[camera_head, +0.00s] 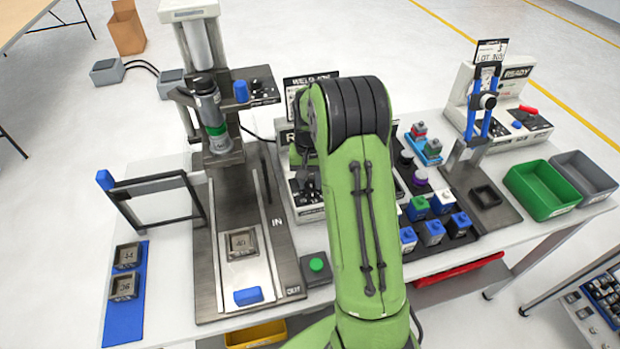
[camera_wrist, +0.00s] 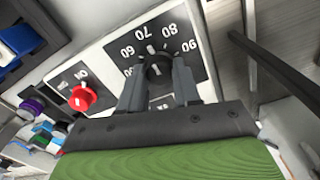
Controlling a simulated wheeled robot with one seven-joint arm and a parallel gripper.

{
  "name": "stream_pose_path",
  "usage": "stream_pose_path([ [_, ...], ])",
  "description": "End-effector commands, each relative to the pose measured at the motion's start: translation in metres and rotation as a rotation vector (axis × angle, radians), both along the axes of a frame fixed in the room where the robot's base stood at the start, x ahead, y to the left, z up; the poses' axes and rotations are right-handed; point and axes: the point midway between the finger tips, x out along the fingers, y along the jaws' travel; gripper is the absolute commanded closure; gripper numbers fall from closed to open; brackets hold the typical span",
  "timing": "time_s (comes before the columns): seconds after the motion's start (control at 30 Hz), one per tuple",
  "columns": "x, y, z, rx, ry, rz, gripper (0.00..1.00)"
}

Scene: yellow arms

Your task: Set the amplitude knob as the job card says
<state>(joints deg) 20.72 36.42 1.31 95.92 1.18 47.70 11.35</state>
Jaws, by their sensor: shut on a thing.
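The black amplitude knob (camera_wrist: 157,70) sits on a dark dial plate with white numbers, among them 60, 70, 80 and 90, in the wrist view. Its pale pointer mark is near the top of the dial, between 70 and 80. My gripper (camera_wrist: 159,84) is shut on the knob, one finger on each side. In the head view my green arm covers most of the control box (camera_head: 306,207) and the knob. The job card (camera_head: 311,80), headed with partly readable "WELD" lettering, stands behind my arm; its values are hidden or too small to read.
A red knob (camera_wrist: 82,97) sits on a switch plate beside the dial. The welding press (camera_head: 222,130) stands left of my arm, with a green button (camera_head: 317,264) near its base. Several blocks and a green bin (camera_head: 541,190) are at right.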

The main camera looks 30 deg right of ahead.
Motion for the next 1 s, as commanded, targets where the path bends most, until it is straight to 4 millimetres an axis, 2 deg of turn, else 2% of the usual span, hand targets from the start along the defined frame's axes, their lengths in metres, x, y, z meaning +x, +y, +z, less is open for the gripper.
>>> stream_pose_path([
  [0.4,0.001,0.000,0.001,-0.001,-0.005,-0.004,0.98],
  [0.43,0.001,0.000,0.001,-0.001,-0.005,-0.004,0.63],
  [0.57,0.001,0.000,0.001,-0.001,-0.003,-0.004,0.43],
  [0.87,0.001,0.000,0.003,0.000,-0.002,-0.003,0.42],
  [1.0,0.001,0.000,0.025,-0.002,-0.007,-0.004,0.42],
])
